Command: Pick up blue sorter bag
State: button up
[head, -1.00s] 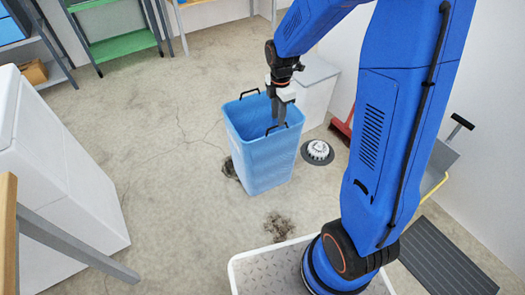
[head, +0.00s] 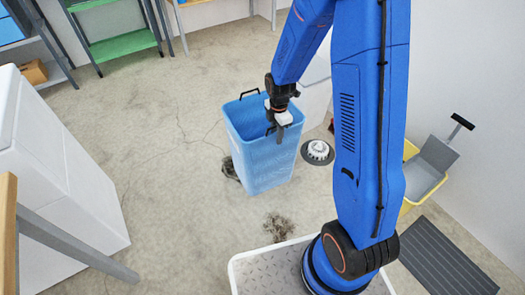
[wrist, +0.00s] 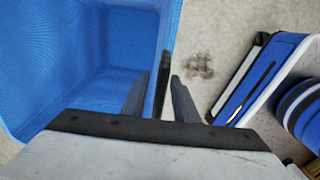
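The blue sorter bag (head: 268,155) is tall and open-topped and stands upright on the concrete floor. It has black handles on its far and near rims. My gripper (head: 279,132) is at the near rim, beside the near handle (head: 270,129). In the wrist view, the bag's empty inside (wrist: 75,60) fills the left. There the two grey fingers of my gripper (wrist: 158,95) stand apart, with the bag's edge and the black handle (wrist: 164,72) between them. I see a gap beside the handle; contact with the fingers is not clear.
A white box (head: 314,100) stands behind the bag, and a round white floor fitting (head: 318,151) lies to its right. A white cabinet (head: 65,170) stands at the left. A yellow bucket (head: 412,190) is at the right.

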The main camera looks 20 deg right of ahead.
jog(key=shift+f, duration=0.3)
grip_shut()
dwell(1.3)
